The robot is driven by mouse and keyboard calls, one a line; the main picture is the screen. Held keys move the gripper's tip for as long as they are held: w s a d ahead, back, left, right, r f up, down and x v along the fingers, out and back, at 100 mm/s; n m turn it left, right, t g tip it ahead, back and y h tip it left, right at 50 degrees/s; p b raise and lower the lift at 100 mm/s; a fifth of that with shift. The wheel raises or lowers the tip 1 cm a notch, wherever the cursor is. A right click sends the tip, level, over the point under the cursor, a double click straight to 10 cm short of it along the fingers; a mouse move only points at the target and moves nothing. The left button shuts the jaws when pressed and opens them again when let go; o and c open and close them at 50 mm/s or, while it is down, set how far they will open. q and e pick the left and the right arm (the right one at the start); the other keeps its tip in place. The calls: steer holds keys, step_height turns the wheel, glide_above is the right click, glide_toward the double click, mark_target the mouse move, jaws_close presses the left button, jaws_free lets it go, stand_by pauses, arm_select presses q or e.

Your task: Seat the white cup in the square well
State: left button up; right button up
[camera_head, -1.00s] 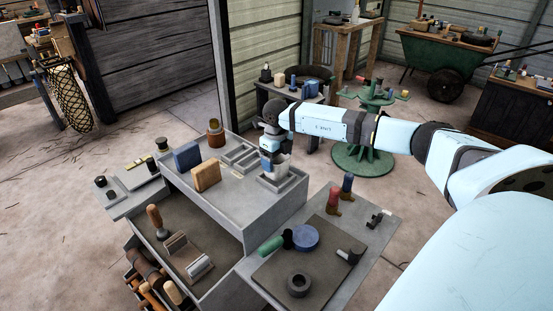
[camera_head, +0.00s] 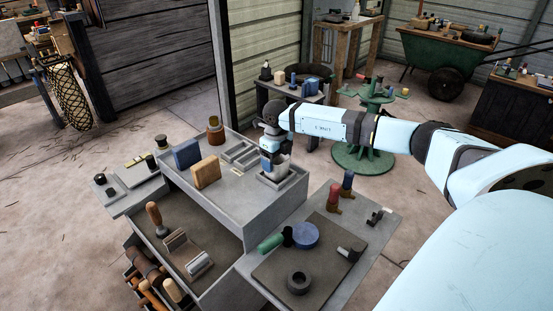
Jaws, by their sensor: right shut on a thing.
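The white cup (camera_head: 280,168) is at the right end of the grey caddy's top tray. My right gripper (camera_head: 272,158) comes down on it from above and is shut on it. The cup stands upright in or just over the square well (camera_head: 291,181), whose raised grey rim shows around its lower part. The cup's base is hidden by the rim, so I cannot tell if it touches the bottom. My left gripper is not in view.
On the top tray are a blue block (camera_head: 187,154), a tan block (camera_head: 206,172), a brown jar (camera_head: 215,130) and a slotted grey holder (camera_head: 240,152). A side shelf (camera_head: 345,209) at the right holds red and blue bottles, a blue disc and a dark ring.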

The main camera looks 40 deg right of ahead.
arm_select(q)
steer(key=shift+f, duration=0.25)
arm_select(e)
steer(key=shift+f, duration=0.4)
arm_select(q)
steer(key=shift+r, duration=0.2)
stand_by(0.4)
arm_select(e)
steer(key=o, duration=0.9)
step_height(320, 180, up, 5)
steer(key=shift+f+p, duration=0.15)
steer(key=shift+p, duration=0.2)
arm_select(q)
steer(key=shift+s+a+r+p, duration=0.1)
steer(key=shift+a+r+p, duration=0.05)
steer(key=shift+p, duration=0.3)
arm_select(e)
step_height(320, 180, up, 9)
